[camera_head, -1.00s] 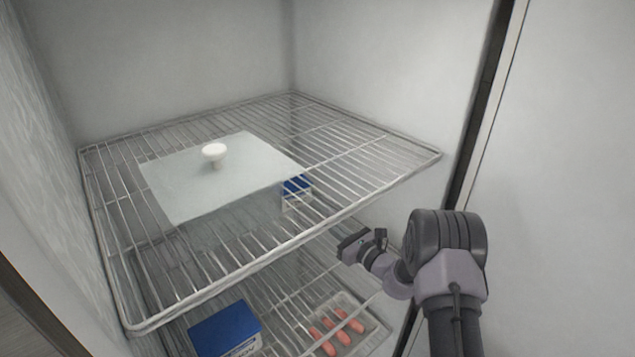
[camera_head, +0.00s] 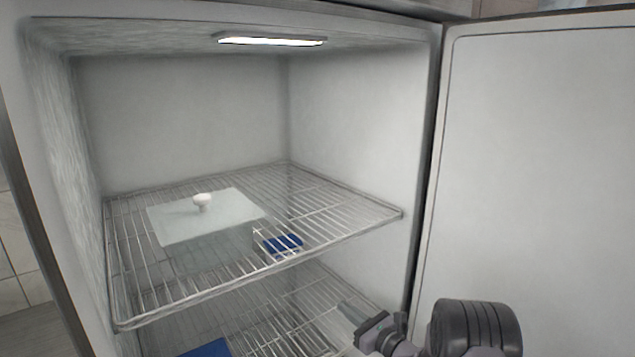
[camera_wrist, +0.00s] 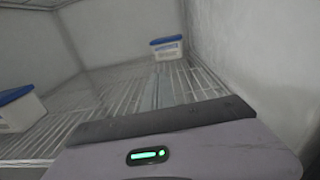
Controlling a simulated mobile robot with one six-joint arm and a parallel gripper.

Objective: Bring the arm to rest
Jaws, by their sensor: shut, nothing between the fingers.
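My gripper shows at the lower right of the head view (camera_head: 347,309), in front of the open cabinet's right side, near the lower wire shelf. Its fingers look shut with nothing between them. In the wrist view the narrow fingers (camera_wrist: 157,84) point forward over a wire shelf (camera_wrist: 105,90), beyond the dark front edge of the gripper body. Much of my arm is below the head view's lower edge.
A white knob-like object (camera_head: 202,201) stands on a pale sheet (camera_head: 175,226) on the upper wire shelf (camera_head: 345,215). Blue-lidded tubs (camera_head: 284,242) (camera_head: 207,349) sit lower; two show in the wrist view (camera_wrist: 18,110) (camera_wrist: 167,47). The open door (camera_head: 540,170) is at right.

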